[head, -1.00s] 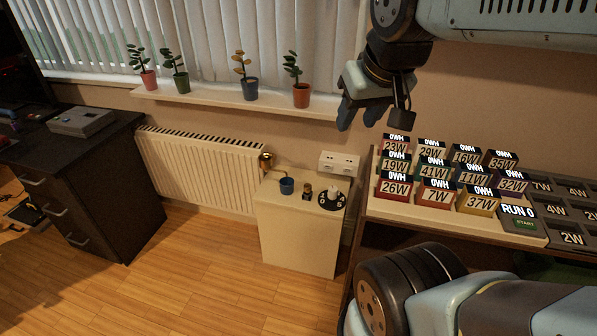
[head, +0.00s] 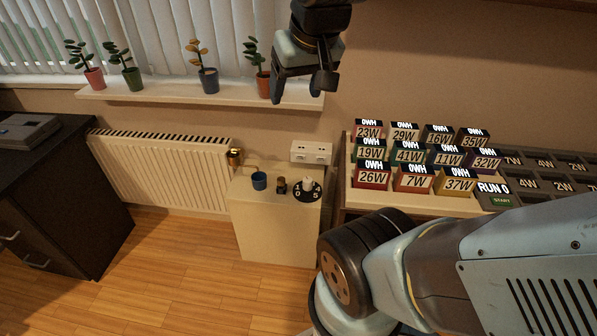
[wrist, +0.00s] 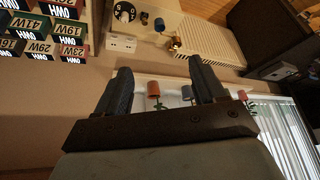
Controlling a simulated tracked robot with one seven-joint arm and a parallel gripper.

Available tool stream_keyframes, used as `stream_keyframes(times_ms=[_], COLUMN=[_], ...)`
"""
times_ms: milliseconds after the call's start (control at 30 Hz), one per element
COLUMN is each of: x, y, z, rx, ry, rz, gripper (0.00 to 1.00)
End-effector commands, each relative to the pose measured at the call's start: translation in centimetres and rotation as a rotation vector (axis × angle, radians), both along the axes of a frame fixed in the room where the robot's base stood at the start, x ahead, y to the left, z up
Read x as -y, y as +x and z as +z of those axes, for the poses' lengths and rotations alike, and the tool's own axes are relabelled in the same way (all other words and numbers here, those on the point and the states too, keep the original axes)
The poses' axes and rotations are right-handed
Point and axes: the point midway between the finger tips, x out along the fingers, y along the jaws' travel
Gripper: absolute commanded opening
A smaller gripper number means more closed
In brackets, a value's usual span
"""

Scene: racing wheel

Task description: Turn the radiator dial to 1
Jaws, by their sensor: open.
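A round black dial plate (head: 308,191) with white numbers and a white knob lies on top of a cream cabinet (head: 278,230). It also shows upside down at the top of the wrist view (wrist: 124,12). The cream radiator (head: 160,172) stands left of the cabinet, with a brass-coloured valve (head: 234,157) at its upper right end. The knob's exact setting is too small to read. My gripper (head: 299,88) is open and empty, high above the cabinet in front of the window sill's right end. Its two fingers are spread in the wrist view (wrist: 158,68).
A blue cup (head: 259,181) and a small dark bottle-like object (head: 281,186) stand left of the dial. A white socket (head: 311,152) is on the wall behind. Potted plants line the sill (head: 200,92). Numbered boxes (head: 414,178) fill the shelf at right.

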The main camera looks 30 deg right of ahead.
Motion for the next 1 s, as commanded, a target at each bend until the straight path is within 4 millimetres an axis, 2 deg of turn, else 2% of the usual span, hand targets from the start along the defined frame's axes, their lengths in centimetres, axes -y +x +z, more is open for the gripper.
stream_keyframes(times_ms=[267,467,767,1000], x=[1.3,2.8,5.8,8.6], y=[6.9,11.9,19.0,23.9], z=[-1.5,-3.7,-8.8,-14.4], rx=[-0.072,-0.119,-0.189,-0.241], ry=[0.054,0.091,0.142,0.176], rz=[-0.135,-0.241,-0.405,-0.539], gripper=[0.69,0.69,0.69,0.69])
